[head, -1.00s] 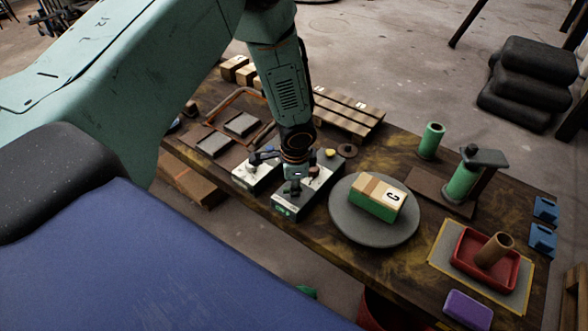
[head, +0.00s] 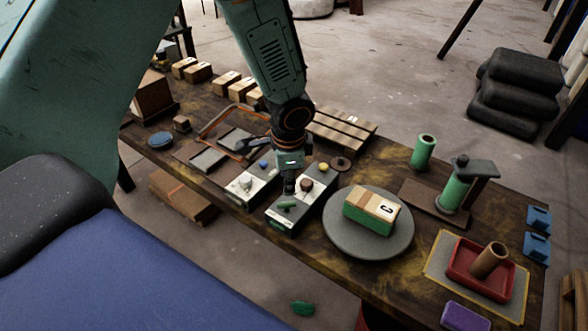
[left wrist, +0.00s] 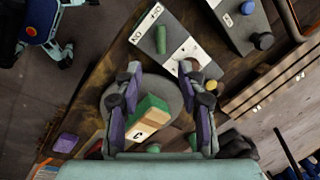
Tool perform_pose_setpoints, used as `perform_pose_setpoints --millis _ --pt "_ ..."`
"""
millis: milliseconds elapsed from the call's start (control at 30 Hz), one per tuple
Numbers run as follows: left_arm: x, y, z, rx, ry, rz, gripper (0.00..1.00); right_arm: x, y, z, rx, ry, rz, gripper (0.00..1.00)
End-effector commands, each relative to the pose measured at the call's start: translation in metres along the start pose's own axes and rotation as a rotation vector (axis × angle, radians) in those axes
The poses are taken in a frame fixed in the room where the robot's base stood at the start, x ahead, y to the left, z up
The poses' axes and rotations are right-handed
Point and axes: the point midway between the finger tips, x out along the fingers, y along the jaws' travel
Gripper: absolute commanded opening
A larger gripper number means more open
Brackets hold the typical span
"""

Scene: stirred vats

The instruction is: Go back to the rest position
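My left gripper (head: 268,168) hangs over the two control boxes on the table. In the left wrist view my left gripper (left wrist: 160,68) has its two fingers spread, with nothing between the tips. The right control box (head: 302,196) has a green switch, a reddish-brown knob and a yellow button. Its green switch (left wrist: 161,40) shows beyond the fingertips, apart from them. The left control box (head: 247,186) has a blue knob and a lever. My gripper partly hides both boxes in the head view. My right gripper is in neither view.
A grey turntable (head: 340,238) bears a green-and-tan box (head: 371,210). A red tray (head: 500,286) with a brown cylinder, green cylinders (head: 423,152) and a pallet (head: 340,128) share the table (head: 440,225). Small cartons (head: 198,73) line the far edge.

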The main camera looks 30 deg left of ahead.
Motion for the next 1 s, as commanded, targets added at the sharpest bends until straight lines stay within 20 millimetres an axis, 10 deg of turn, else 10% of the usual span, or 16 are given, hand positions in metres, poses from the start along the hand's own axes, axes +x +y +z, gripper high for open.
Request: perform_pose_setpoints --millis 467,667,1000 --pt "0.003 0.021 -0.035 -0.221 0.21 0.025 0.4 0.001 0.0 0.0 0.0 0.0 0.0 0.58" --pt "0.067 0.107 -0.022 -0.584 0.301 0.125 0.4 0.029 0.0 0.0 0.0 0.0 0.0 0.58" --pt "0.164 0.253 0.098 -0.934 0.061 0.136 0.4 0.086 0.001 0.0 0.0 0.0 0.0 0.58"
